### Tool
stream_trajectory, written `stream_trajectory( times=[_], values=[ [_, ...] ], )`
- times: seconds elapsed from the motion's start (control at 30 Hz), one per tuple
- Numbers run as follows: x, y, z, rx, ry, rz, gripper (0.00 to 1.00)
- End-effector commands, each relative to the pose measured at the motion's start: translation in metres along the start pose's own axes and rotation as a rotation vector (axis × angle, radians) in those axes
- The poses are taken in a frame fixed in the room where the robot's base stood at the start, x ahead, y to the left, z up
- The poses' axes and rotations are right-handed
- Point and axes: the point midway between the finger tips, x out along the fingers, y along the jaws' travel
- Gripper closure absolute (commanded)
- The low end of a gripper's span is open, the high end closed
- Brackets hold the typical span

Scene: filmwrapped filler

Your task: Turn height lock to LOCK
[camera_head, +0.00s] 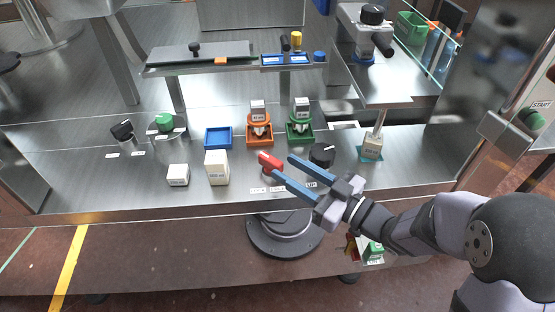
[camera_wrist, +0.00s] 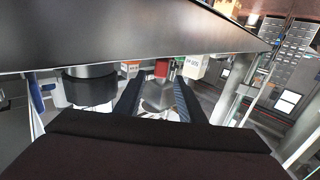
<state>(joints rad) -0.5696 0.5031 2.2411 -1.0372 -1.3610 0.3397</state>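The height lock appears to be the red-tipped lever (camera_head: 270,162) near the front edge of the steel bench; small labels (camera_head: 258,190) lie in front of it, too small to read surely. My gripper (camera_head: 284,167) is open, its two blue fingers apart and reaching in from the right, close to the lever. In the wrist view my gripper (camera_wrist: 154,85) has a finger on each side of the grey lever body, with the red end (camera_wrist: 161,68) between and beyond the tips. I cannot tell whether either finger touches it.
A black knob (camera_head: 322,154) stands just right of the lever and shows at left in the wrist view (camera_wrist: 90,88). White boxes (camera_head: 217,168) stand to the left. A raised shelf (camera_head: 165,68) is farther back.

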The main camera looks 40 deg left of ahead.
Motion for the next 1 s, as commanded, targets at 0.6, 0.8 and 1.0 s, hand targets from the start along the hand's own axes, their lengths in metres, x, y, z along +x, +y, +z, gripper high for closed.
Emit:
stream_trajectory(
  times=[0.6,0.8,1.0],
  values=[
    [0.043,0.000,0.000,0.000,-0.001,0.001,0.64],
    [0.042,0.000,0.000,0.000,0.000,0.001,0.86],
    [0.042,0.000,0.000,0.000,0.000,0.001,1.00]
  ],
)
